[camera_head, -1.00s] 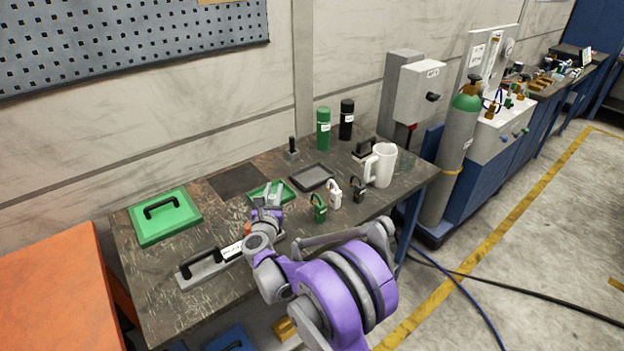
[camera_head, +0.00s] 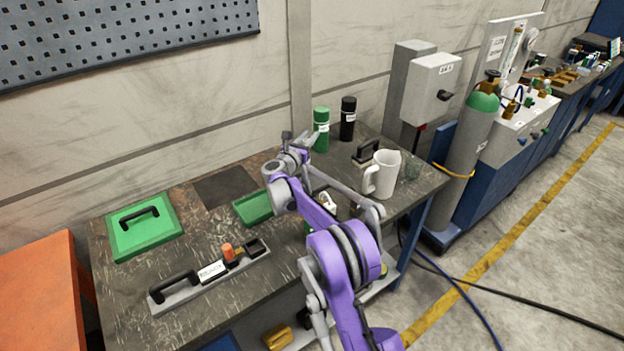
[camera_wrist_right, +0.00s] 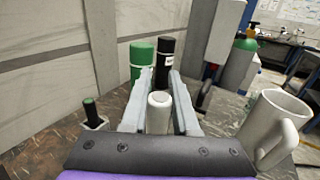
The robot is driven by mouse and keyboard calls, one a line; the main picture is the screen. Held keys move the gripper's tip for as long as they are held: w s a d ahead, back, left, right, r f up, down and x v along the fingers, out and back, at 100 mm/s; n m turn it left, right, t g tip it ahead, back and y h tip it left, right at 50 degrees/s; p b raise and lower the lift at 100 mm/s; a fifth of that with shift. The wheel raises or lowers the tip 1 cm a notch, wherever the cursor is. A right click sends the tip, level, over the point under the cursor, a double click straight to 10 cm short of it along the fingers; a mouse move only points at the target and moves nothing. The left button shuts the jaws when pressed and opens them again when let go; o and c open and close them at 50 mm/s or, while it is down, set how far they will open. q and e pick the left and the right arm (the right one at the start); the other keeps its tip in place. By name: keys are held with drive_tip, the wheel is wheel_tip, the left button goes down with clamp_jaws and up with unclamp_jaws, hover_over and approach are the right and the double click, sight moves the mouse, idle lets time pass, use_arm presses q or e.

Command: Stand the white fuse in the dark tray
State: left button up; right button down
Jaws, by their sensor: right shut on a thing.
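My right gripper (camera_head: 295,150) is over the back middle of the workbench, in front of the green canister. In the right wrist view its two fingers (camera_wrist_right: 159,100) are closed on a white cylinder with a rounded top, which looks like the white fuse (camera_wrist_right: 159,112). The fuse appears upright between the fingers; its lower end is hidden by the gripper body. My left gripper is not in view.
A white mug (camera_head: 384,178) stands right of the gripper. Green (camera_head: 321,130) and black (camera_head: 348,118) canisters stand behind. A green tray (camera_head: 252,209), a green plate with handle (camera_head: 146,228) and a grey fixture (camera_head: 210,279) lie left. A white padlock (camera_head: 327,203) is partly hidden by my arm.

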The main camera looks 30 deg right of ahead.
drive_tip(key=shift+w+d, duration=0.1)
drive_tip(key=shift+w, duration=0.05)
wheel_tip(320, 180, down, 10)
drive_tip(key=shift+r, duration=0.15)
idle(0.3)
drive_tip(key=c, duration=0.7)
unclamp_jaws()
